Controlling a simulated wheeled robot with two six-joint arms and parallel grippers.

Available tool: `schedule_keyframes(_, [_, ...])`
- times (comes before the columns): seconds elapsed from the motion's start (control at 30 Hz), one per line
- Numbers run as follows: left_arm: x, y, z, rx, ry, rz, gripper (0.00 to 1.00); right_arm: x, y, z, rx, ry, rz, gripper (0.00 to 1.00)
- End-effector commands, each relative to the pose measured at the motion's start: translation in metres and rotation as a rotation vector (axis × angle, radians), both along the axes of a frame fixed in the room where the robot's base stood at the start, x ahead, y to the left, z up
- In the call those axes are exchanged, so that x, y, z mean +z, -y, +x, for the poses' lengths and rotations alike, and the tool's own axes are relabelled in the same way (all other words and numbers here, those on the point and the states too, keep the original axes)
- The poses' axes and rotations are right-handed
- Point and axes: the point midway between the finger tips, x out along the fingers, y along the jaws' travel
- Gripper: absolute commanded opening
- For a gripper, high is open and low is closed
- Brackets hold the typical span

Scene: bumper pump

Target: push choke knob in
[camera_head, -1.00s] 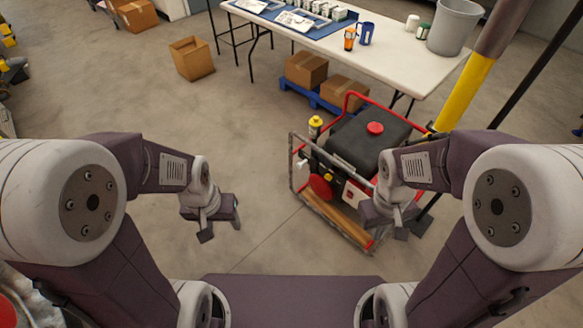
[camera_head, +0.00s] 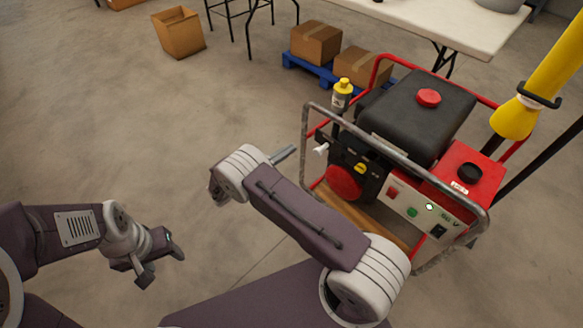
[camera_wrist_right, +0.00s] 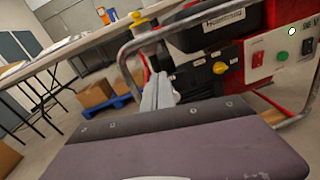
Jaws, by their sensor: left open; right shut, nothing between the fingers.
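The machine is a red-framed engine unit with a black tank (camera_head: 415,112). On its engine side a small yellow knob (camera_head: 360,168) sits above a round red disc (camera_head: 345,182). A small white knob (camera_head: 321,149) sticks out further left. I cannot tell for certain which part is the choke knob. My right gripper (camera_head: 284,154) is shut and empty, a short way left of the white knob, apart from the machine. Its grey fingers also show in the right wrist view (camera_wrist_right: 159,92), pointing toward the engine side. My left gripper (camera_head: 162,266) is open and empty over bare floor, far from the machine.
A grey tube rail (camera_head: 398,158) crosses the machine's near side. The control panel (camera_head: 415,210) has red and green buttons. A yellow post (camera_head: 545,80) is at right. Floor left of the machine is clear.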

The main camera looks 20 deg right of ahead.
Motion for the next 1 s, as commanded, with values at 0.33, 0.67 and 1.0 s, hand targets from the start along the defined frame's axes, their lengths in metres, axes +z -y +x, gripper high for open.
schedule_keyframes(0.33, [-0.069,0.0,0.0,0.0,0.0,0.0,0.56,-0.123,-0.025,-0.024,0.087,-0.117,-0.065,0.0])
schedule_keyframes(0.67, [-0.067,0.0,0.0,0.0,0.0,0.0,0.56,-0.12,-0.024,-0.023,0.087,-0.118,-0.064,0.0])
schedule_keyframes(1.0, [-0.088,0.0,0.0,0.0,0.0,0.0,0.56,-0.124,0.027,-0.004,0.081,-0.117,-0.063,0.0])
